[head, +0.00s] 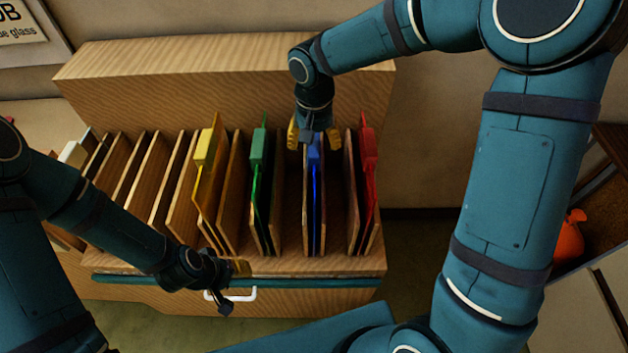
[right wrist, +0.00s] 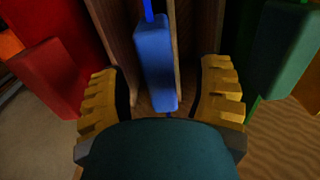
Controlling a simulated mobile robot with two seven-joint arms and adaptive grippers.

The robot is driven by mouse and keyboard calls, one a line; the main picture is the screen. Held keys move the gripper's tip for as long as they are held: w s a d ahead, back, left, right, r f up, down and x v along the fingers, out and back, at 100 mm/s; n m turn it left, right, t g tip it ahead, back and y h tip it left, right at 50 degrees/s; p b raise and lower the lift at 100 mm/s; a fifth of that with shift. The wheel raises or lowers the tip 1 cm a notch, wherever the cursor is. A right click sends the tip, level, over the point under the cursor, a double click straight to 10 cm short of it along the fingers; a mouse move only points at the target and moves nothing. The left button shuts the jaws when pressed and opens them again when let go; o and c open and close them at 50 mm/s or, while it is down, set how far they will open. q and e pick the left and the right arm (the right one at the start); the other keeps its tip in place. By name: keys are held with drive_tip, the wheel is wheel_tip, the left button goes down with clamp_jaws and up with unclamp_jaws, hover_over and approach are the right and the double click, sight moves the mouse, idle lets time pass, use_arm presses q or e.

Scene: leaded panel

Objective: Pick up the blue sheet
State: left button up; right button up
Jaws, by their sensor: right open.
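The blue sheet (head: 315,195) stands upright in a slot of the wooden rack, between wooden dividers, with a blue block on its top edge. In the right wrist view the blue block (right wrist: 154,62) lies between the two yellow fingers. My right gripper (head: 313,134) is open over the top of the blue sheet, one finger on each side, with a gap to the block on both sides. My left gripper (head: 235,285) is low at the rack's front, near the white handle; its finger state is unclear.
The wooden rack (head: 225,68) also holds a yellow sheet (head: 205,150), a green sheet (head: 258,150) and a red sheet (head: 368,150), each with a block on top. The green and red ones flank the blue sheet's slot. An orange object (head: 570,238) is at the far right.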

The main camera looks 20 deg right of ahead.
wheel_tip(320, 180, down, 2)
clamp_jaws()
idle(0.3)
drive_tip(key=shift+r, duration=0.1)
